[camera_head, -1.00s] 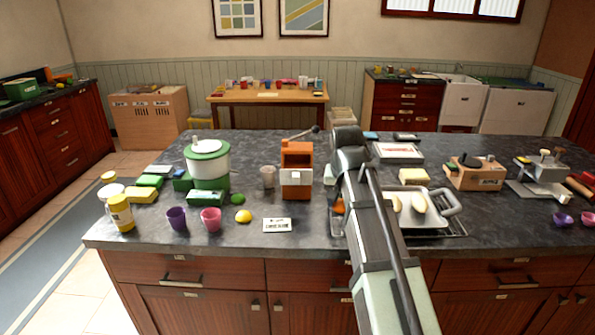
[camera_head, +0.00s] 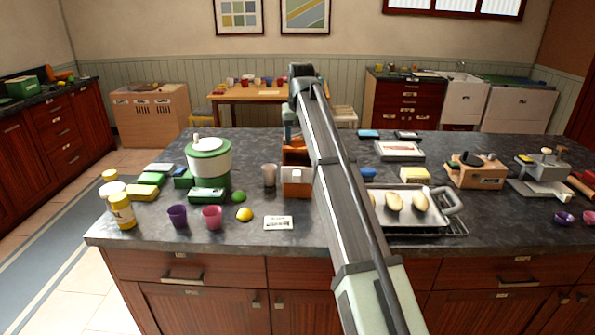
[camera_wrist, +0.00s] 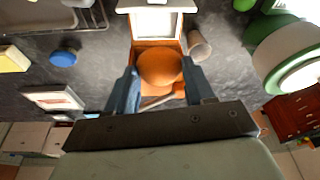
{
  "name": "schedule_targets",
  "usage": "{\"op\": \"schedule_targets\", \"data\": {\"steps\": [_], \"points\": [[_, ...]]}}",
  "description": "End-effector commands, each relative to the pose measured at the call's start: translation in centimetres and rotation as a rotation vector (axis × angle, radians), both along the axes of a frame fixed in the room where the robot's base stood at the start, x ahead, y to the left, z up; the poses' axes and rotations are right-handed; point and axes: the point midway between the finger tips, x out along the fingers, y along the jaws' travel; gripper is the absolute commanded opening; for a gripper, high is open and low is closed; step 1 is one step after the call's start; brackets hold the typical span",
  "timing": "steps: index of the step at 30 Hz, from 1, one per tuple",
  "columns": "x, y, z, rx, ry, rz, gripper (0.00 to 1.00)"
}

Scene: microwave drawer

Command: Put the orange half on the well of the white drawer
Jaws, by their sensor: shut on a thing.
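The orange half (camera_wrist: 160,68) sits between the two blue fingers of my gripper (camera_wrist: 160,74) in the wrist view, and the gripper is shut on it. It is held above the orange box (camera_wrist: 158,43). The white drawer (camera_wrist: 158,24) sticks out of this box just beyond the orange half, and its pale well faces up and looks empty. In the head view the orange box (camera_head: 294,155) and white drawer (camera_head: 297,176) stand left of my arm. One blue finger shows above the box. The orange half cannot be made out there.
A grey cup (camera_head: 269,175) stands just left of the orange box. A green and white pot (camera_head: 209,160) is farther left. A metal tray (camera_head: 444,205) with pale oval pieces lies to the right. A label card (camera_head: 278,223) lies in front on the dark counter.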

Motion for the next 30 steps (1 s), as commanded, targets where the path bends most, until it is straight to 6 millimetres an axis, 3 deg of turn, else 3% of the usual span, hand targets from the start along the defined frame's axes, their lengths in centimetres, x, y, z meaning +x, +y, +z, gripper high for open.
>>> {"op": "schedule_targets", "data": {"steps": [9, 21, 30], "points": [[-0.2, -0.1, -4.9, 0.000, 0.002, 0.000, 0.18], [-0.1, -0.1, -8.7, -0.001, 0.001, -0.001, 0.18], [0.0, 0.0, -9.4, 0.000, 0.000, -0.001, 0.18]]}}
